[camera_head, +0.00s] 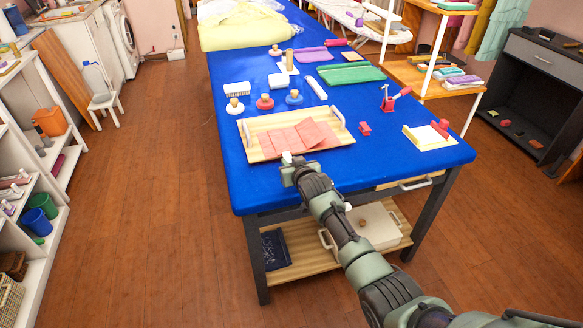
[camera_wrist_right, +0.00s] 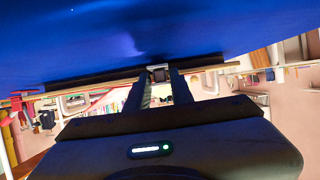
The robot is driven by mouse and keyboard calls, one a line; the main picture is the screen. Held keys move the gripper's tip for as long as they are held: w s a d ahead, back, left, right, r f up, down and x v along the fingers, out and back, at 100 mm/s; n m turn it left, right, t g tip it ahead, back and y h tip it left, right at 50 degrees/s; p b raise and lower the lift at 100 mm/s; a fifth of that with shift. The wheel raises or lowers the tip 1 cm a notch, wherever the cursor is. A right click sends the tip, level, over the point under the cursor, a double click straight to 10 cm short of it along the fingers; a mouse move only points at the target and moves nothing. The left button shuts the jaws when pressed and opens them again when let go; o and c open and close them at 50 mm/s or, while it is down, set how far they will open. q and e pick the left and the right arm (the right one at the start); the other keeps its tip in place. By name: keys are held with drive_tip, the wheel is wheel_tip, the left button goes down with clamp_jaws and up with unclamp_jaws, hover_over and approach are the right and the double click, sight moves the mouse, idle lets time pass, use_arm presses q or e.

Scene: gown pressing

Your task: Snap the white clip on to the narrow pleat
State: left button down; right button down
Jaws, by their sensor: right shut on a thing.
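The pink pleated cloth (camera_head: 300,136) lies in folds on a light wooden board (camera_head: 250,141) on the blue table. I cannot tell which of its pleats is the narrow one. My right gripper (camera_head: 290,163) is at the front edge of the board, just below the cloth's near left corner. It is shut on a small white piece, which looks like the white clip (camera_head: 287,157). In the right wrist view, the two dark fingers (camera_wrist_right: 159,88) hold a small pale piece (camera_wrist_right: 158,74) between their tips. I cannot tell whether the clip touches the cloth. My left gripper is out of view.
Several knobbed stamps (camera_head: 265,102) stand behind the board. A red clamp-like tool (camera_head: 392,99), a small red block (camera_head: 365,129) and a pale board with a red piece (camera_head: 428,136) lie to the right. The table's front left corner is clear.

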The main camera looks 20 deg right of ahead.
drive_tip(key=shift+w+r+b, duration=0.1)
drive_tip(key=shift+w+b, duration=0.4)
drive_tip(key=shift+w, duration=0.1)
idle(0.3)
drive_tip(key=c, duration=1.1)
unclamp_jaws()
drive_tip(key=shift+c, duration=0.2)
drive_tip(key=shift+s, duration=0.1)
drive_tip(key=shift+s+r, duration=0.2)
drive_tip(key=shift+s, duration=0.35)
drive_tip(key=shift+p+v, duration=0.55)
drive_tip(key=shift+v, duration=2.65)
